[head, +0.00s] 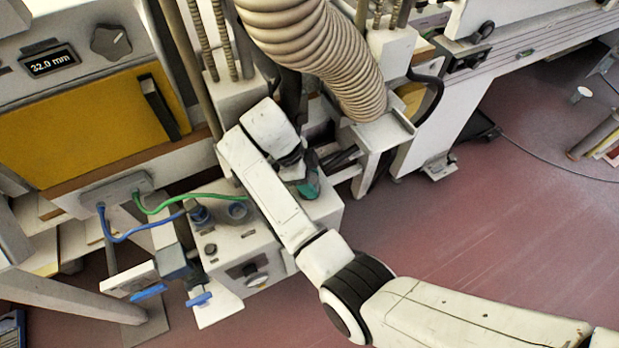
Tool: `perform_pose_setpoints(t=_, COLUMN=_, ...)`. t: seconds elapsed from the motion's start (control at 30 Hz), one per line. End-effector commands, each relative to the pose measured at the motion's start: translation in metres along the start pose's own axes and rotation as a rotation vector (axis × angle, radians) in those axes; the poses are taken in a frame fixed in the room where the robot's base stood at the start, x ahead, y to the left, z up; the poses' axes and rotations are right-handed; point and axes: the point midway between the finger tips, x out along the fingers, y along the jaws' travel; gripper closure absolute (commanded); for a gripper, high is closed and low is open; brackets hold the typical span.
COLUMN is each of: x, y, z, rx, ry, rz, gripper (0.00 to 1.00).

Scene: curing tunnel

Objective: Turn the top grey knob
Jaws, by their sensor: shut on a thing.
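A dark grey knob (111,41) sits on the pale panel at the upper left, right of a small display reading 32.0 mm. My arm reaches in from the lower right and folds back over a white box. My gripper (305,176) points down at the right end of this box, well away from the grey knob. It is shut on a small dark teal thing (310,188), whose shape is partly hidden by my wrist and forearm. The fingers are hard to make out.
The white box (322,212) carries sockets with a green cable (185,198) and a blue cable (135,235). A ribbed hose (322,55) hangs behind my wrist. A yellow panel (85,125) lies below the knob. The red floor (480,240) is mostly clear at right.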

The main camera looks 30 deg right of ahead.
Motion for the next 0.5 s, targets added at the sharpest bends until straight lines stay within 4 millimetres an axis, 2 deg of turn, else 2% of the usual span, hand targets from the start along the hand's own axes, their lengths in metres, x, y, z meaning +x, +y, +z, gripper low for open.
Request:
perform_pose_setpoints(t=0.03, x=-0.0003, y=-0.0011, z=-0.0019, rx=0.005, ry=0.002, rz=-0.001, gripper=0.78)
perform_pose_setpoints(t=0.07, x=-0.0003, y=-0.0011, z=-0.0020, rx=0.005, ry=0.002, rz=-0.001, gripper=0.45)
perform_pose_setpoints(t=0.1, x=-0.0002, y=-0.0011, z=-0.0020, rx=0.004, ry=0.002, rz=-0.001, gripper=0.41)
perform_pose_setpoints(t=0.27, x=0.0000, y=-0.0006, z=-0.0013, rx=0.002, ry=0.002, rz=-0.001, gripper=0.26)
perform_pose_setpoints(t=0.5, x=-0.0001, y=-0.0002, z=-0.0008, rx=0.001, ry=0.001, rz=0.000, gripper=0.25)
